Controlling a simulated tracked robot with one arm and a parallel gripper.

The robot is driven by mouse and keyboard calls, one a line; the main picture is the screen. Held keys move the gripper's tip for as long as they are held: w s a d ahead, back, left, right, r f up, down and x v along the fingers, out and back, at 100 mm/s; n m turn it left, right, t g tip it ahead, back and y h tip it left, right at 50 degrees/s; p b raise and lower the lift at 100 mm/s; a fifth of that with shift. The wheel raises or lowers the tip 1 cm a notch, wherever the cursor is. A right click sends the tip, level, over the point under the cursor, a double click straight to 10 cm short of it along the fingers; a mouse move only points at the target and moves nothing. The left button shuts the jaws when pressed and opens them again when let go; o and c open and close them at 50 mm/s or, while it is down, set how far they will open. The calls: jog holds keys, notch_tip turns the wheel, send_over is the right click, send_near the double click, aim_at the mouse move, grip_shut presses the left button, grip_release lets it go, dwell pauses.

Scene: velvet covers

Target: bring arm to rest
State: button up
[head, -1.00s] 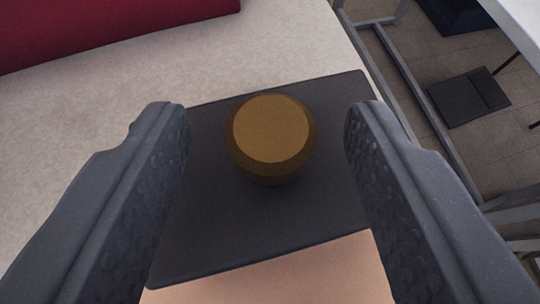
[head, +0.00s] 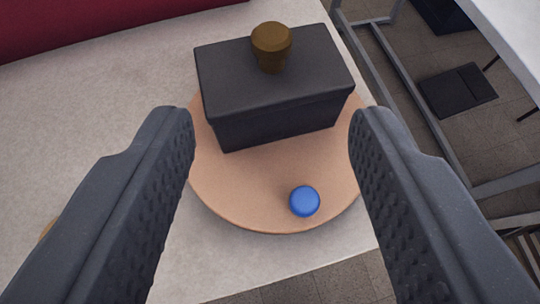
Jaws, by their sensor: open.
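My gripper (head: 272,128) is open and empty, its two dark textured fingers wide apart in the lower half of the head view. Beyond the fingers, a dark grey box (head: 230,95) stands on a round tan board (head: 240,190). A brown knob-shaped piece (head: 272,42) stands upright on the box's top, towards the far side. The fingers appear clear of the box and the knob.
A small blue disc (head: 305,201) lies on the board's near right part. The board rests on a pale table (head: 90,130) with a dark red thing (head: 90,25) behind. Floor and grey metal frame (head: 400,85) show at right. A tan bit shows beside the left finger.

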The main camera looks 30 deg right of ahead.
jog(key=w+a+r+n+t+y, duration=0.1)
jog(key=w+a+r+n, duration=0.15)
jog(key=a+r, duration=0.65)
jog(key=w+a+r+n+t+y, duration=0.1)
jog(key=w+a+r+t, duration=0.3)
jog(key=r, duration=0.9)
jog(key=s+a+r+n+y, duration=0.1)
jog(key=s+a+r+y, duration=0.1)
jog(key=s+a+r, duration=0.3)
jog(key=s+a+r+n+y, duration=0.1)
jog(key=s+a+r, duration=0.4)
jog(key=a+r, duration=0.7)
notch_tip(320, 180, up, 5)
jog(key=shift+s+a+f+y, duration=0.25)
jog(key=shift+a+y, duration=0.1)
jog(key=shift+y, duration=0.15)
jog(key=shift+n, duration=0.25)
